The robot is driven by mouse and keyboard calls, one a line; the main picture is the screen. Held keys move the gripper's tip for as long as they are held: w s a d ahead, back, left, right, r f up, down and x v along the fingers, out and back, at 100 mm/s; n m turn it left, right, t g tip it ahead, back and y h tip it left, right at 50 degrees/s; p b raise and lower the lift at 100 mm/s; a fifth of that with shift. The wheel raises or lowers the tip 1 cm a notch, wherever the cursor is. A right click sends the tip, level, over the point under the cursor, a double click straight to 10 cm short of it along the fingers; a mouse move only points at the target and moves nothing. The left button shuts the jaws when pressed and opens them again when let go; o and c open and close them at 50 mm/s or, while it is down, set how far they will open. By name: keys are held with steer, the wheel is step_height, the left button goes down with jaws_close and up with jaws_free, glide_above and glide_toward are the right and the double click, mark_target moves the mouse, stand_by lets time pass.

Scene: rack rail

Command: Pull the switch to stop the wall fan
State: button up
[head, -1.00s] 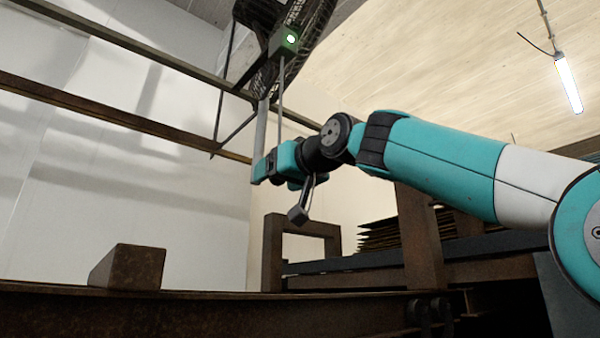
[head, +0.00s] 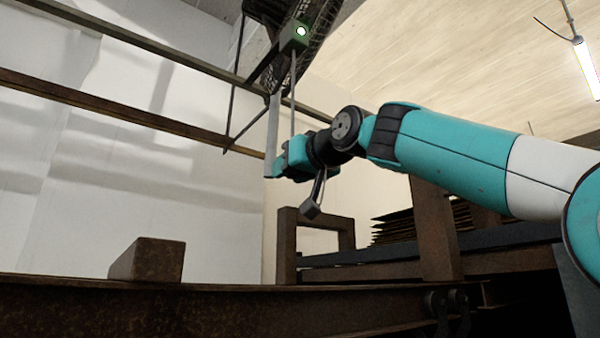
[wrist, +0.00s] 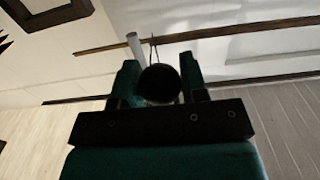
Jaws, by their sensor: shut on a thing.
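The wall fan (head: 325,30) is at the top of the head view, partly cut off. A green switch box (head: 293,37) with a small lit lamp is in front of it. A thin pull cord (head: 293,90) runs down from the box to my gripper (head: 280,160). In the wrist view, a dark round knob (wrist: 159,84) sits between the two teal fingers of my gripper (wrist: 160,85), which is shut on it. The cord (wrist: 152,48) rises beyond the knob. The knob is hidden in the head view.
A pale upright bar (head: 273,130) stands close to my gripper and also shows in the wrist view (wrist: 135,45). Rusty rails (head: 120,115) cross the wall at left. A rusty beam (head: 200,310) with a block (head: 148,260) lies below. A rack (head: 430,260) stands behind my arm.

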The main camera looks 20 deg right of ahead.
steer(key=shift+f, duration=0.2)
steer(key=shift+f+b, duration=0.85)
steer(key=shift+b, duration=0.15)
steer(key=shift+d+r+p, duration=0.1)
steer(key=shift+r+p, duration=0.95)
steer(key=shift+r, duration=0.05)
steer(key=o, duration=1)
